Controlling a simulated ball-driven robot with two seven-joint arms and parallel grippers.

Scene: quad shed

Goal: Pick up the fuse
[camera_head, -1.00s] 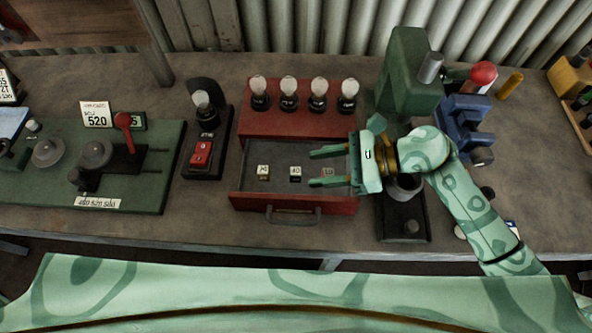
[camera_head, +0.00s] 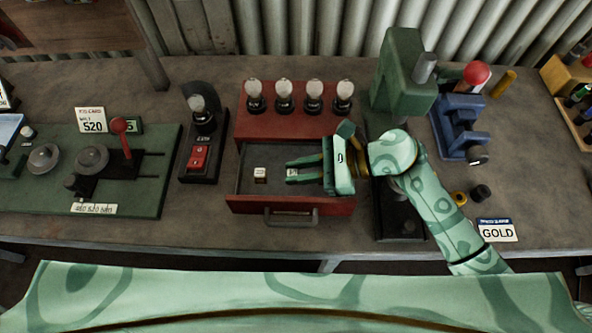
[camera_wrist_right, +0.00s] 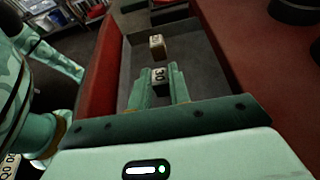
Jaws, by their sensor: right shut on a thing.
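My right gripper (camera_head: 305,169) reaches into the open red drawer (camera_head: 290,205) from the right. Its fingers are shut on a small pale block-shaped fuse (camera_head: 292,173). In the right wrist view the fuse (camera_wrist_right: 159,77), with dark marks on its top, sits between the fingertips of the gripper (camera_wrist_right: 160,85). Another similar fuse (camera_head: 260,174) stands free in the drawer to the left; it shows beyond the held one in the right wrist view (camera_wrist_right: 157,45). The drawer's right part is hidden by the gripper. My left gripper is not in view.
Several bulbs (camera_head: 284,95) stand on the red cabinet behind the drawer. A green machine (camera_head: 402,75) stands right of the cabinet. A black switch box with a red switch (camera_head: 199,157) stands left of the drawer. A GOLD card (camera_head: 497,230) lies at the right front.

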